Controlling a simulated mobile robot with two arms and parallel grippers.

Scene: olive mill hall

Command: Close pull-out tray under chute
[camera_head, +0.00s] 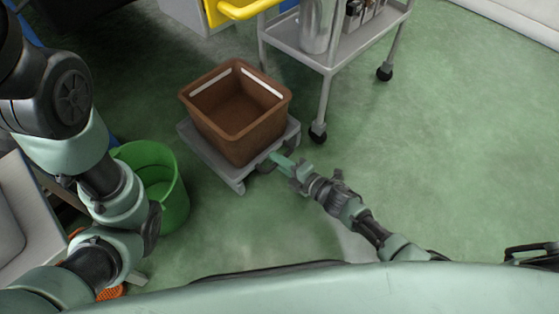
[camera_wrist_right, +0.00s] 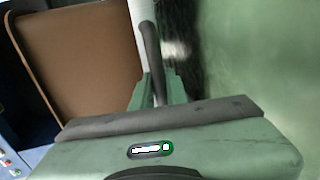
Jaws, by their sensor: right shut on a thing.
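The grey pull-out tray (camera_head: 212,162) is out on the green floor in the head view. A brown, open-topped crate (camera_head: 237,132) stands on it and looks empty. The crate also fills the upper left of the right wrist view (camera_wrist_right: 85,60). My right gripper (camera_head: 282,162) is at the tray's near right edge. In the right wrist view it is shut on a dark bar handle (camera_wrist_right: 151,50) beside the crate. The handle is mostly hidden by the gripper in the head view. My left arm is folded at the left, and its gripper does not show. I cannot make out the chute.
A green bucket (camera_head: 155,185) stands left of the tray. A grey wheeled cart (camera_head: 335,55) with a metal canister (camera_head: 316,25) is behind and right of the crate. A yellow bar (camera_head: 245,10) is at the top. The floor at right is clear.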

